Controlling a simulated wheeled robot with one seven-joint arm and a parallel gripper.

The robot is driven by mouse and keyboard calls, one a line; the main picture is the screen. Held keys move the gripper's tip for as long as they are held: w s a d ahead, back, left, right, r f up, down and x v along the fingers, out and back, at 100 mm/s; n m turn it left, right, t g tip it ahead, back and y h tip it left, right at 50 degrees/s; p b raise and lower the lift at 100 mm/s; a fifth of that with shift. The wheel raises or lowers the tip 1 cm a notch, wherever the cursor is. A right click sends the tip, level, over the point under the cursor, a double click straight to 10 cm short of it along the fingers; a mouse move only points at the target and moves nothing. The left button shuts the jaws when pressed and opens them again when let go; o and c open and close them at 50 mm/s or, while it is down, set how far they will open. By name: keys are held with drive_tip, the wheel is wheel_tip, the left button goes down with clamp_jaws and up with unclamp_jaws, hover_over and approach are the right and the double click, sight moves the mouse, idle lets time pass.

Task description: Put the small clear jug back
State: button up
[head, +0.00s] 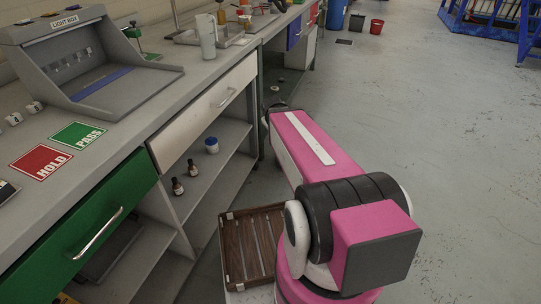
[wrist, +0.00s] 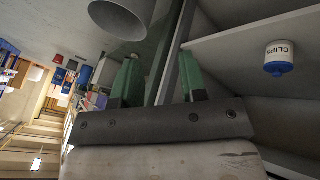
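A tall clear jug (head: 207,36) stands upright on the grey worktop, near the far end by a shallow tray. In the head view my pink arm hides the gripper, which is low beside the shelves under the worktop, well below and apart from the jug.
A white jar with a blue lid (head: 211,145) and two brown bottles (head: 178,186) stand on the open shelf. The jar, labelled CLIPS, also shows in the wrist view (wrist: 279,57). A slatted brown tray (head: 236,250) lies beside my arm. The floor to the right is clear.

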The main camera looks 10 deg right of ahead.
drive_tip(key=s+a+f+m+g+y, duration=0.1)
drive_tip(key=s+a+f+m+g, duration=0.1)
drive_tip(key=s, duration=0.4)
drive_tip(key=s+a+f+m+g+y, duration=0.1)
drive_tip(key=s+a+f+m+g, duration=0.1)
drive_tip(key=s, duration=0.3)
drive_tip(key=shift+s+a+f+g, duration=0.4)
drive_tip(key=shift+a+f+g, duration=0.15)
drive_tip(key=shift+g, duration=0.35)
drive_tip(key=shift+s, duration=0.1)
